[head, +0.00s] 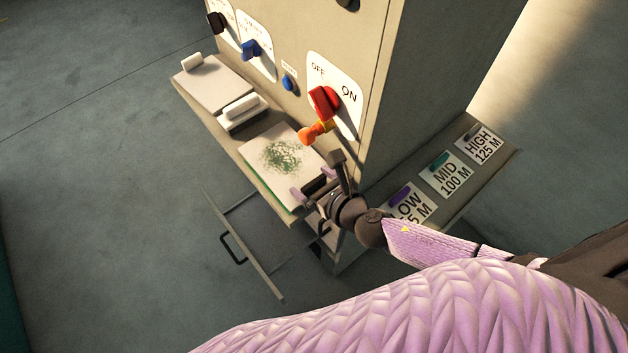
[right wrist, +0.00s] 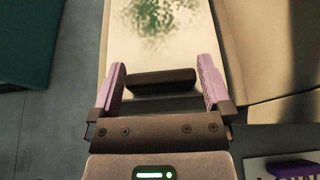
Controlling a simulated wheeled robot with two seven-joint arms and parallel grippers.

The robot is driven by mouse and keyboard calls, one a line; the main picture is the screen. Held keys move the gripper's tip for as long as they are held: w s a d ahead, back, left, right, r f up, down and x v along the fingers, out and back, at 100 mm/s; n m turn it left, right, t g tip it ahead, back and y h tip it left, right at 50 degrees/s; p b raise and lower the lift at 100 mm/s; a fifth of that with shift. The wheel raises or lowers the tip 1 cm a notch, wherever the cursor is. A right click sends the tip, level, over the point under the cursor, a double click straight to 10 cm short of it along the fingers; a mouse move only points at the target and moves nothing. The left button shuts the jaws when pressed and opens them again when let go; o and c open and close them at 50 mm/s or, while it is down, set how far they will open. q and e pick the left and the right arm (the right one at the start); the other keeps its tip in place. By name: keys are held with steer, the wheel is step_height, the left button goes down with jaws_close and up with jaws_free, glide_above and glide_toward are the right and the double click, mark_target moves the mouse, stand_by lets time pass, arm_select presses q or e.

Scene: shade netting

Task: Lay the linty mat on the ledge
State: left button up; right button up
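The linty mat (head: 275,160) is a pale sheet with green fuzz in its middle and a green edge. In the head view it lies on or just over the ledge (head: 262,129) along the cabinet's front; I cannot tell if it rests fully. It also shows in the right wrist view (right wrist: 205,35). My right gripper (head: 313,184) is at the mat's near end. Its fingers stand wide apart around a dark bar (right wrist: 147,80) at that end, with its ends close to the pads; firm contact is not clear. My left gripper is not in view.
The cabinet (head: 425,60) carries a red switch (head: 324,101), an orange knob (head: 313,132) and blue knobs above the ledge. A pale block (head: 242,109) stands beyond the mat. A side shelf (head: 410,187) holds labelled cards. A rail frame (head: 245,250) hangs below; open floor lies left.

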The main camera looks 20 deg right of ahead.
steer(key=shift+s+r, duration=0.15)
steer(key=shift+r, duration=0.05)
steer(key=v, duration=1.1)
step_height(320, 180, down, 10)
steer(key=w+d+m+g+h, duration=0.1)
steer(key=w+m+g+h, duration=0.15)
steer(key=m, duration=2.05)
steer(key=s+d+f+m+g+h, duration=0.2)
steer(key=s+d+f+m+g, duration=0.15)
steer(key=s+f+m, duration=0.45)
steer(key=s+a+f+m+g, duration=0.1)
steer(key=s+f+m+g, duration=0.1)
steer(key=s+f, duration=0.3)
steer(key=s+a+f+m+g, duration=0.2)
steer(key=s+f+m+g, duration=0.1)
steer(key=s, duration=0.8)
step_height(320, 180, down, 2)
steer(key=shift+s+f+m+g, duration=0.1)
steer(key=shift+s+m+g, duration=0.25)
steer(key=shift+m, duration=0.35)
